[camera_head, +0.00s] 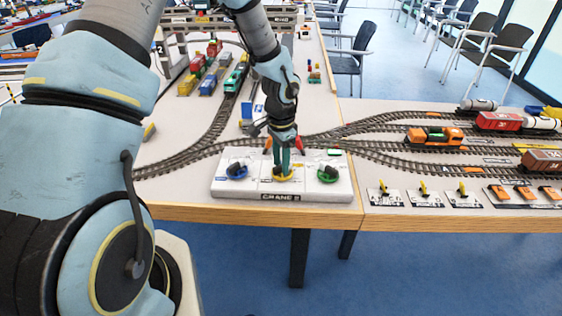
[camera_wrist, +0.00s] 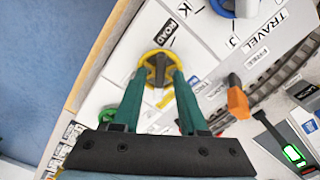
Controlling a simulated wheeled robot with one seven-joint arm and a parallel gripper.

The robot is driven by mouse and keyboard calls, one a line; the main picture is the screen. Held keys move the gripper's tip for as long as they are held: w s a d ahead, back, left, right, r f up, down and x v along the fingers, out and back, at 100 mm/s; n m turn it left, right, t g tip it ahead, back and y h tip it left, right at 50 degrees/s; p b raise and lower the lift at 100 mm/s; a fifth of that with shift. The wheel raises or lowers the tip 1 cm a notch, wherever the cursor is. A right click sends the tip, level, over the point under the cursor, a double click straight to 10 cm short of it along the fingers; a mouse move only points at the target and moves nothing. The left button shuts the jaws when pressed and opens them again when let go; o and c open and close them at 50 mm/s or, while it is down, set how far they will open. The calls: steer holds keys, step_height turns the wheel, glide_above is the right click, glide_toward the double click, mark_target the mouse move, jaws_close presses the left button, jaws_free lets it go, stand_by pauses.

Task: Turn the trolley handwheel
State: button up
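A white panel marked CRANE (camera_head: 348,190) carries three handwheels: blue (camera_head: 237,172), yellow (camera_head: 290,177) and green (camera_head: 327,174). I cannot read which one is labelled trolley. My gripper (camera_head: 283,170) points down at the middle, yellow wheel. In the wrist view the yellow wheel (camera_wrist: 159,57) lies at the fingertips, with its dark hub between them. The two green fingers (camera_wrist: 158,76) stand apart, one on each side of the hub. Whether they touch the wheel is unclear. The blue wheel (camera_wrist: 222,6) and part of the green wheel (camera_wrist: 79,115) show at the sides.
A small device with a lit green display (camera_wrist: 293,154) is close by. Model tracks (camera_head: 340,134) run behind the panel. Small yellow-lever switches (camera_head: 424,190) line the right table's front edge.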

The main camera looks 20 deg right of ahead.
step_height(320, 180, up, 11)
steer(key=b, duration=0.2)
stand_by(0.5)
